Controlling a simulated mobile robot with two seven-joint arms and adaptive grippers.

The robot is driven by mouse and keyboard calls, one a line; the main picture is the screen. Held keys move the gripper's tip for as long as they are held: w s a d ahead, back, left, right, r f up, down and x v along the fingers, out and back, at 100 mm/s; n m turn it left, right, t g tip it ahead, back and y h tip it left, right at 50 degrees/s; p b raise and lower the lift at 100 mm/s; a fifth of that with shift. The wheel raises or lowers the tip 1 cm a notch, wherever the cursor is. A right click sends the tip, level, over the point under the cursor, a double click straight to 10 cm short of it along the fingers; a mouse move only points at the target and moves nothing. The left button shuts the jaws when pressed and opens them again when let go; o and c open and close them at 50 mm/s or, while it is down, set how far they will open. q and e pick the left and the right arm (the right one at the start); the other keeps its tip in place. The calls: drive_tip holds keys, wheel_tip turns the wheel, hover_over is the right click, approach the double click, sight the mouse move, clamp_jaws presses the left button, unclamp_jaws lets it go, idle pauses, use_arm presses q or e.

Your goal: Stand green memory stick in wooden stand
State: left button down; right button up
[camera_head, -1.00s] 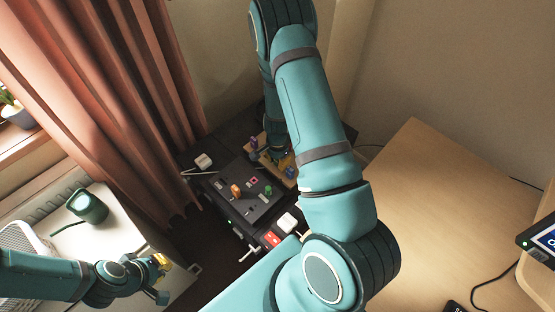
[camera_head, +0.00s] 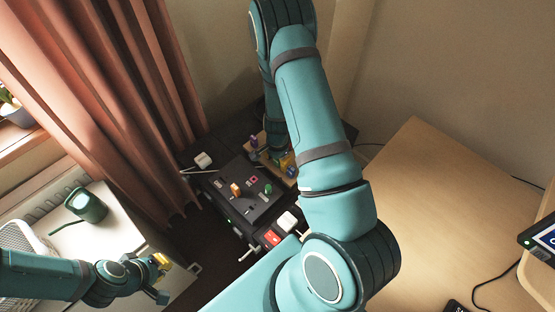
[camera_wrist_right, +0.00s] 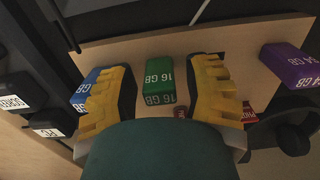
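The green memory stick (camera_wrist_right: 160,80), marked 16 GB, is upright at the wooden stand (camera_wrist_right: 225,37) in the right wrist view. My right gripper (camera_wrist_right: 164,98) is open around it, with a gap between each yellow finger and the stick. How deep the stick sits in the stand is hidden. A blue stick (camera_wrist_right: 84,88) is beyond the left finger, and a purple stick (camera_wrist_right: 290,66) is to the right. In the head view the stand (camera_head: 291,182) is mostly behind my right arm. My left gripper (camera_head: 161,277) is far from it, over the white surface.
A black board (camera_head: 250,205) with small coloured pieces lies beside the stand. The wooden desk (camera_head: 430,200) at right is largely clear.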

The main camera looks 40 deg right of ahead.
wheel_tip(320, 180, up, 12)
idle(0.7)
drive_tip(key=s+a+f+n, duration=0.1)
drive_tip(key=a+f+n, duration=0.1)
drive_tip(key=a+n, duration=0.1)
drive_tip(key=s+a+f+n+y, duration=0.1)
drive_tip(key=s+a+f+n, duration=0.1)
drive_tip(key=a, duration=0.4)
drive_tip(key=s+a+f+n, duration=0.1)
drive_tip(key=a+f+n, duration=0.2)
drive_tip(key=a+n, duration=0.1)
drive_tip(key=shift+s+a+f, duration=0.15)
drive_tip(key=shift+a+f, duration=0.2)
drive_tip(key=shift+a, duration=0.3)
drive_tip(key=s+a+n+y, duration=0.1)
drive_tip(key=s+a+n, duration=0.1)
drive_tip(key=a, duration=0.4)
drive_tip(key=s+a+n+t+y, duration=0.1)
drive_tip(key=s+a+n+y, duration=0.1)
drive_tip(key=a+n, duration=0.2)
drive_tip(key=shift+a+t, duration=0.3)
drive_tip(key=shift+a, duration=0.65)
